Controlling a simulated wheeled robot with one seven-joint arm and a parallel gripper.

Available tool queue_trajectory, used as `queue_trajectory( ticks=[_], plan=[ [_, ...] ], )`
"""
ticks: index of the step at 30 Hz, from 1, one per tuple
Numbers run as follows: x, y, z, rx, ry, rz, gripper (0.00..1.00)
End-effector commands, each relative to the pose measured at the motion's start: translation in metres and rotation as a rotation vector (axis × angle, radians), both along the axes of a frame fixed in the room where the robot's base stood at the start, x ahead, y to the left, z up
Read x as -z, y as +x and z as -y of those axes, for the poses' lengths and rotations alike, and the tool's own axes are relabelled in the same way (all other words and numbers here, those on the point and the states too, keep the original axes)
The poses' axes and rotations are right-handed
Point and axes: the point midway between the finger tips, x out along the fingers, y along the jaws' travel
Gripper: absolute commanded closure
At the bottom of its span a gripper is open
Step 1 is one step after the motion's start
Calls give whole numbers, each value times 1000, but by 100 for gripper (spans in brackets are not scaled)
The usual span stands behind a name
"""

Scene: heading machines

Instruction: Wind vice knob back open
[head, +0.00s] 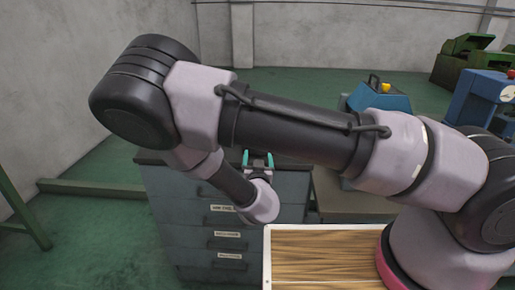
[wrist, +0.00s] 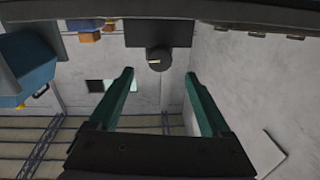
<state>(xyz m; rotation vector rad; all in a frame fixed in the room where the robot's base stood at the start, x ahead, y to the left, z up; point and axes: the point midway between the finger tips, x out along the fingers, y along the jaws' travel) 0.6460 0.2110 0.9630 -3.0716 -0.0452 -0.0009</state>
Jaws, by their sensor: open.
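In the wrist view a dark round knob (wrist: 158,62) with a small pale yellow mark shows against a dark block (wrist: 158,32). It appears to be the vice knob on the vice body. My gripper (wrist: 159,76) has two teal fingers spread apart, with nothing between them. The knob lies just beyond the fingertips, roughly centred between them in the picture. I cannot tell the exact distance. In the head view my gripper (head: 258,158) shows small over the drawer cabinet (head: 185,215), fingers pointing up in the picture. I cannot make out the vice there; my arm covers much of the middle.
A wooden board with a pale rim (head: 330,255) lies at front. A blue machine (head: 388,102) with a yellow button stands behind my arm, another blue machine (head: 480,97) and green machines (head: 470,65) farther right. Green floor is open at left, beside a green rail (head: 90,188).

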Motion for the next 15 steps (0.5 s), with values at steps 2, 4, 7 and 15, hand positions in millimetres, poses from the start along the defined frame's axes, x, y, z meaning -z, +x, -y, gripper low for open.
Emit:
queue_trajectory(
  ticks=[2, 4, 7, 15],
  plan=[
    [-1, 18, 1, 4, 2, 1, 18],
    [-1, 30, 1, 5, 1, 1, 18],
    [-1, 45, 0, 3, 2, 1, 18],
    [0, 64, -1, 1, 0, -1, 18]
  ],
)
